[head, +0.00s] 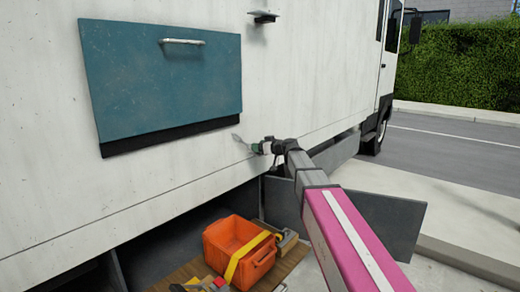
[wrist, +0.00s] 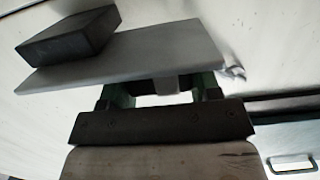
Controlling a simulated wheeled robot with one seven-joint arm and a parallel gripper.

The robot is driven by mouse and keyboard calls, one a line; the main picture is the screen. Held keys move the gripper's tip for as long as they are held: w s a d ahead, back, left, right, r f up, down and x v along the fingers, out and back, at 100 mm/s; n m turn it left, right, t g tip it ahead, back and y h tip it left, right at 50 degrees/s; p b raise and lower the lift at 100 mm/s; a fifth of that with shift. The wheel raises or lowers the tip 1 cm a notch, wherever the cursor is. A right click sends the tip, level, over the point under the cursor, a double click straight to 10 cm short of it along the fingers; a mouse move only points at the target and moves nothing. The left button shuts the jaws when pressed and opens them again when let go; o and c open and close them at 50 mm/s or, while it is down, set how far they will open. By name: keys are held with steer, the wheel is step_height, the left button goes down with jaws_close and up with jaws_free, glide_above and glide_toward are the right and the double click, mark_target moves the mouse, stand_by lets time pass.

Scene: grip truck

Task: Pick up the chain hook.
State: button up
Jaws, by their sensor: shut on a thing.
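My gripper (head: 262,147) is raised in front of the white truck wall, just right of and below the blue hatch. In the wrist view its green fingers (wrist: 165,92) are shut on a grey flat piece (wrist: 130,64) with a dark block (wrist: 68,36) on it. The piece hides the fingertips. In the head view the held piece (head: 239,139) is small and points to the left. No curved hook shape can be made out, so I cannot tell whether it is the chain hook.
The hatch (head: 160,85) has a bar handle. A small bracket (head: 263,16) juts from the wall above. Below, an orange crate (head: 225,245) with a yellow strap stands on a wooden board (head: 185,276) among tools. A grey open flap (head: 375,215) is beside my arm. Pavement lies right.

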steer(key=shift+r, duration=0.55)
steer(key=r, duration=0.3)
steer(key=shift+s+a+r, duration=0.15)
steer(key=shift+s+r, duration=0.05)
steer(key=shift+s, duration=0.1)
steer(key=s+a+r, duration=0.6)
steer(key=s, duration=0.3)
steer(key=shift+a+r, duration=0.15)
steer(key=shift+r, duration=0.1)
